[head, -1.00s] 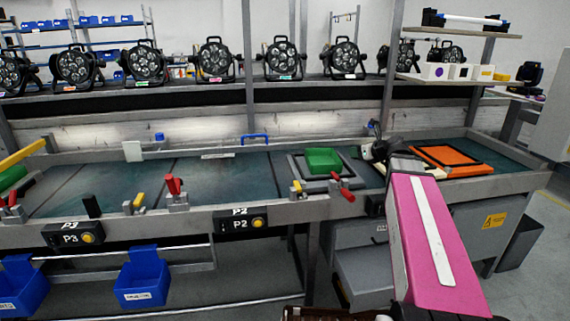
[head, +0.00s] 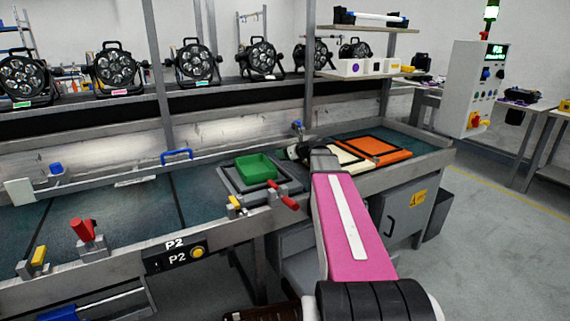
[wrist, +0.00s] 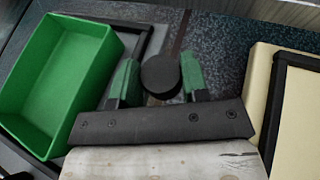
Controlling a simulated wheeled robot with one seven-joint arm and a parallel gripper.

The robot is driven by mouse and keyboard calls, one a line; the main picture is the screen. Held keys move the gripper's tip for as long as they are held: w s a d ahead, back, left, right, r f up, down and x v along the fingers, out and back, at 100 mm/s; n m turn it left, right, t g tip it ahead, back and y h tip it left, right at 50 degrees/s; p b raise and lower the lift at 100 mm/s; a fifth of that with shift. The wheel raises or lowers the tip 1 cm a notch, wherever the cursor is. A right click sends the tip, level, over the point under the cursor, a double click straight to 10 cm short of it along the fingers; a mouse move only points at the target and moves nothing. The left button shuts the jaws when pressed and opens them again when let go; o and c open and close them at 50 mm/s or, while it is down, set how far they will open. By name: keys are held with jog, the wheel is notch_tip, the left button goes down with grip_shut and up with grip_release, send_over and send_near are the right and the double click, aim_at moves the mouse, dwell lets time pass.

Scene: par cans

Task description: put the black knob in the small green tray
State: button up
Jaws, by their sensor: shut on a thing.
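The black knob (wrist: 161,74) is round and sits between the two green-tipped fingers of my gripper (wrist: 158,80) in the wrist view. My gripper is shut on it. The small green tray (wrist: 55,80) is just left of my gripper in the wrist view, and its visible floor is empty. In the head view the green tray (head: 256,168) stands on a grey plate on the bench, left of my pink arm. In that view my arm's end is right of the tray, and the fingers and knob cannot be made out.
A cream panel with a black frame (wrist: 294,100) lies right of my gripper. An orange panel (head: 373,150) lies farther right on the bench. A red-handled clamp (head: 285,196) stands at the bench edge in front of the tray. Par cans (head: 197,63) line the shelf behind.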

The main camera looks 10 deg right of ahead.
aim_at(287, 168)
jog(key=shift+w+d+f, duration=0.65)
jog(key=shift+w+d, duration=0.05)
jog(key=shift+d, duration=0.05)
jog(key=shift+f, duration=1.95)
jog(key=shift+f, duration=0.15)
jog(key=o, duration=0.6)
